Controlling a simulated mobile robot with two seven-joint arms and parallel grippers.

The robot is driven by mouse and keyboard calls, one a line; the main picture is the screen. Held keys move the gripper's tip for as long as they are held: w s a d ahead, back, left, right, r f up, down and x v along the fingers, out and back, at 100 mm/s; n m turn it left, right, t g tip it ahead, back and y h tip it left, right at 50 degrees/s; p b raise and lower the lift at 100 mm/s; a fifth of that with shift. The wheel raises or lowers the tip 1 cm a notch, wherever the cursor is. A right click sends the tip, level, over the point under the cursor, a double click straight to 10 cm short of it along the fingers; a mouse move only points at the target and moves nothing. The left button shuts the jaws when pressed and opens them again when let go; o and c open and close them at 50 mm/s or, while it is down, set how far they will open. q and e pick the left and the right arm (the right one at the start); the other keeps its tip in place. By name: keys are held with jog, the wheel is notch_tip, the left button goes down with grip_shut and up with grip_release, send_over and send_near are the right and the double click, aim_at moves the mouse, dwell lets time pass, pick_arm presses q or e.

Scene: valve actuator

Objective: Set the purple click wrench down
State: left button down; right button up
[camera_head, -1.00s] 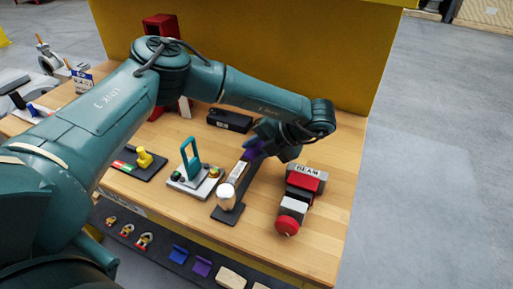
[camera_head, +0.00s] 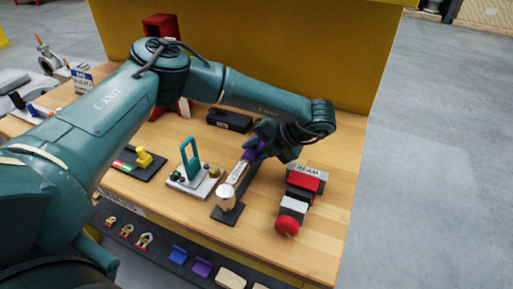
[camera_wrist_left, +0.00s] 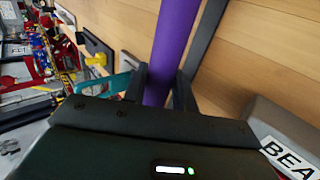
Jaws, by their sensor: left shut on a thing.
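The purple click wrench (camera_head: 252,150) is in my left gripper (camera_head: 262,145) above the right part of the wooden bench. In the left wrist view the purple shaft (camera_wrist_left: 172,50) runs between the two dark fingers, which are shut on it. In the head view the gripper hides part of the wrench. A dark flat stand with a pale cylinder (camera_head: 227,197) lies just below and in front of the wrench. I cannot tell whether the wrench touches it. My right gripper is not in view.
A red and grey block marked BEAM (camera_head: 305,182) with a red knob (camera_head: 287,225) stands right of the wrench. A plate with a teal handle (camera_head: 190,160) and a yellow valve piece (camera_head: 144,158) stand to the left. A black box (camera_head: 229,120) lies behind. Bare wood (camera_head: 335,185) shows at the right edge.

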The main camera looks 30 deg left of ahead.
pick_arm(q)
jog(key=shift+f+b, duration=0.8)
jog(key=shift+f, duration=0.25)
jog(key=c, duration=1)
grip_release()
jog(key=shift+c, duration=0.2)
jog(key=b+v, duration=0.1)
jog(key=v, duration=1.2)
jog(key=shift+d+r, duration=0.1)
jog(key=shift+s, duration=0.1)
